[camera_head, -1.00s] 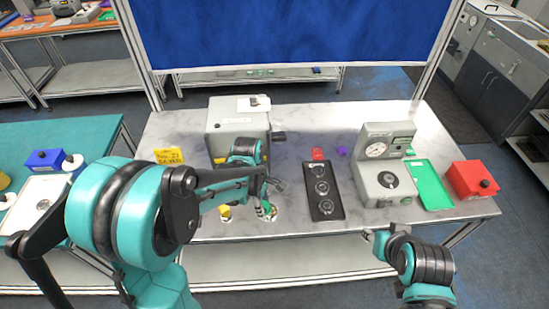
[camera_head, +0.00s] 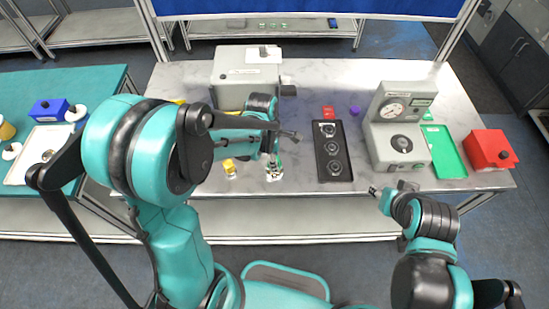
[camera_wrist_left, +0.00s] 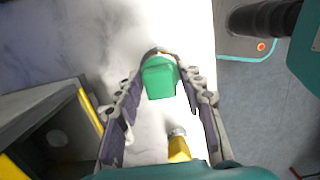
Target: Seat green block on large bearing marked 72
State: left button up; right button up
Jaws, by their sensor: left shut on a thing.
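The green block (camera_wrist_left: 159,78) is between the fingertips of my left gripper (camera_wrist_left: 160,68) in the left wrist view. The fingers are shut on it. In the head view my left gripper (camera_head: 272,166) is low over the front of the table, left of the black tray, and the block (camera_head: 272,158) is mostly hidden. The black tray (camera_head: 334,177) holds several round bearings (camera_head: 332,147) in a row; the marking 72 cannot be read. My right gripper (camera_head: 384,191) is at the table's front edge, right of the tray, too small to judge.
A yellow-based piece (camera_head: 229,168) stands just left of my left gripper. A grey box (camera_head: 245,72) is behind it. A gauge machine (camera_head: 398,130), a green tray (camera_head: 447,160) and a red box (camera_head: 489,149) are on the right. Small red (camera_head: 328,112) and purple (camera_head: 354,111) pieces lie behind the black tray.

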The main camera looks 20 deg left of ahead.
pick_arm(q)
jog(key=shift+f+b, duration=0.55)
dwell(0.9)
jog(key=shift+f+b, duration=0.25)
jog(key=shift+b, duration=0.05)
jog(key=shift+f+b, duration=0.3)
jog(key=shift+f, duration=0.05)
jog(key=o, duration=1.7)
jog(key=shift+r, duration=0.15)
notch_tip(320, 180, up, 8)
jog(key=p, duration=0.6)
jog(key=shift+f, duration=0.25)
jog(key=shift+f, duration=0.1)
